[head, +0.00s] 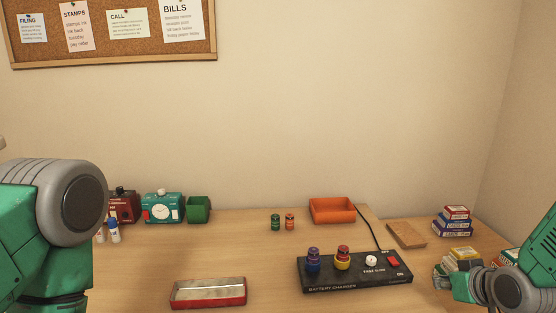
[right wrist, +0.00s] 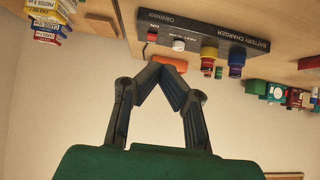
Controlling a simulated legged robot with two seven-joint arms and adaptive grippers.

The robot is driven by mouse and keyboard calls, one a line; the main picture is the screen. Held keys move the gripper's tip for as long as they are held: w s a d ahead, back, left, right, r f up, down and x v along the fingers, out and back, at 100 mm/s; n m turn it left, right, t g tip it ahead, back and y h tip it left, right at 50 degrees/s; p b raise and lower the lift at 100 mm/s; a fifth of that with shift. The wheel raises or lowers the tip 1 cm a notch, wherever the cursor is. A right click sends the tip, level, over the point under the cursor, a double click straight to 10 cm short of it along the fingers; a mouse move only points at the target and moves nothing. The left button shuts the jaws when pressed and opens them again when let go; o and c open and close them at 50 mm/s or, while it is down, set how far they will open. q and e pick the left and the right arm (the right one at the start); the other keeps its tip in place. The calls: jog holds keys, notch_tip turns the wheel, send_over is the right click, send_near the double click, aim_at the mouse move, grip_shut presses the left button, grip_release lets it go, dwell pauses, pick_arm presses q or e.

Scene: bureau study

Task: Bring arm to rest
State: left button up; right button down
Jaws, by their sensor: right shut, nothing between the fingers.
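My right gripper (right wrist: 163,75) shows in the right wrist view with its two dark fingers angled inward and their tips together. It is shut with nothing between the fingers. That view is upside down, and the fingertips are in front of the wall and desk edge, apart from any object. In the head view my right arm comes in at the lower right, beside the stacked small boxes. My left arm fills the left edge of the head view, and its gripper is out of sight.
A black battery charger (head: 345,285) holds two batteries on the desk. A red-and-silver tin (head: 208,301) lies left of it. An orange tray (head: 332,210), two small batteries and a brown board (head: 406,235) are farther back. Small boxes (head: 452,230) are stacked at right. The desk's middle-left is clear.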

jog(key=s+a+f+g, duration=0.2)
jog(key=s+a+f, duration=0.1)
jog(key=s+f, duration=0.4)
jog(key=s+a+f+g, duration=0.2)
jog(key=s+f+g, duration=0.1)
jog(key=s+f, duration=0.4)
jog(key=s+a+f+g, duration=0.1)
jog(key=s+f+g, duration=0.1)
jog(key=s, duration=0.7)
jog(key=s+a+f+g, duration=0.2)
jog(key=s+f, duration=0.2)
jog(key=s, duration=0.6)
jog(key=shift+h, duration=0.4)
jog(key=shift+d+f, duration=0.1)
jog(key=shift+w, duration=0.15)
